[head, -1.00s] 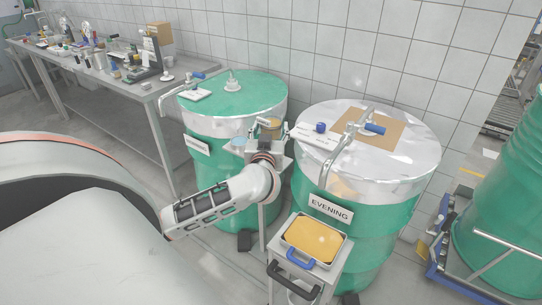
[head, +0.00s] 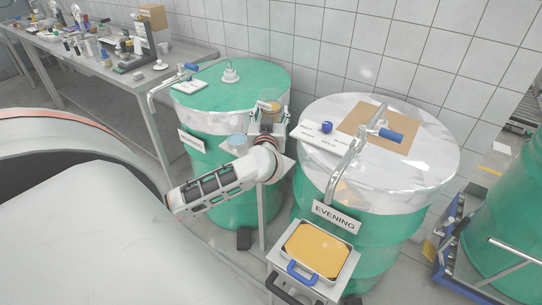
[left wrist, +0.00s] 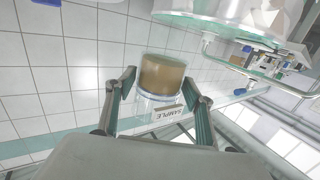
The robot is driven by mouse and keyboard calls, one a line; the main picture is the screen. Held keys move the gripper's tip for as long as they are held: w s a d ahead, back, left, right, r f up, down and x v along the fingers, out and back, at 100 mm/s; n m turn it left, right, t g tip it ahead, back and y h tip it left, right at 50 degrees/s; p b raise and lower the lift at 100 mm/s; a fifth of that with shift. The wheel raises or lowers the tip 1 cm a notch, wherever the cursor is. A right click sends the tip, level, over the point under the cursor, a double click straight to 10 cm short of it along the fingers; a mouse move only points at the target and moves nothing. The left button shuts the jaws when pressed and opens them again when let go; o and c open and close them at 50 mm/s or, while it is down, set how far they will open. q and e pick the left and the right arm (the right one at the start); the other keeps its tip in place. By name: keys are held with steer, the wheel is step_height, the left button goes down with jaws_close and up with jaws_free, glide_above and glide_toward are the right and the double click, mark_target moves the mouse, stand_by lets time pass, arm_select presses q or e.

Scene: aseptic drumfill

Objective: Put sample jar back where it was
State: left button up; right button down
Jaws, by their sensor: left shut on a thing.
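The sample jar (head: 268,107) is a small clear jar with amber contents, in front of the left green drum in the head view. My left gripper (head: 265,131) is shut on it, and its wrist hides part of the jar's lower side. In the left wrist view the jar (left wrist: 162,75) sits between the two fingers (left wrist: 159,84). A white plate reading SAMPLE (left wrist: 173,113) shows near it. In the head view a small stand shelf (head: 282,163) lies below the gripper, with a round blue lid-like piece (head: 237,141) on its left. My right gripper is not in view.
The EVENING drum (head: 340,250) stands right of the stand, with a tap (head: 352,160) across its top. A tray of yellow material (head: 318,248) is in front of it. The left drum (head: 215,85) is behind the jar. A cluttered bench (head: 150,85) runs along the wall.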

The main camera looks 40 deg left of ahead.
arm_select(q)
step_height(320, 180, down, 13)
steer(key=b, duration=0.3)
steer(key=shift+r, duration=0.1)
steer(key=shift+f+b, duration=1)
steer(key=shift+f, duration=1.55)
steer(key=shift+r, duration=0.15)
steer(key=o, duration=1.1)
steer(key=shift+f, duration=0.2)
